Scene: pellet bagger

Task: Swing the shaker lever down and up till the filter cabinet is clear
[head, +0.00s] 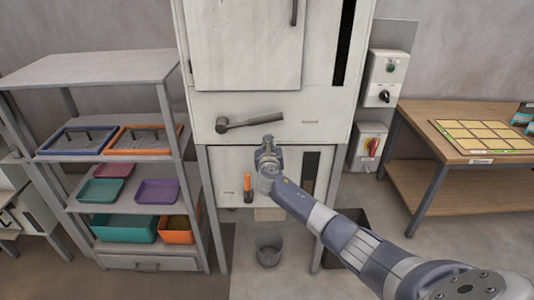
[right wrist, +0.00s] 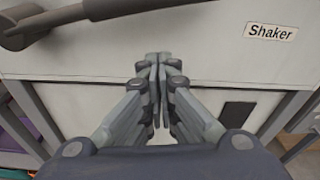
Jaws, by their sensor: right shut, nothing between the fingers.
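The shaker lever (head: 255,121) is a dark grey bar on the front of the white filter cabinet (head: 205,105). Its round pivot is at the left and the bar points right, almost level, its free end slightly raised. The lever also shows at the upper left of the right wrist view (right wrist: 60,18). A "Shaker" label (right wrist: 270,32) is on the panel to its right. My right gripper (head: 267,141) is shut and empty, just below the lever's free end and apart from it in the picture. The wrist view shows its fingertips (right wrist: 157,58) together. My left gripper is out of view.
A shelf rack (head: 110,68) with coloured trays stands left of the cabinet. Switch boxes (head: 387,78) hang to the right, beside a wooden table (head: 470,190). An orange-handled part (head: 248,182) sits below the lever. A grey bucket (head: 268,250) stands on the floor.

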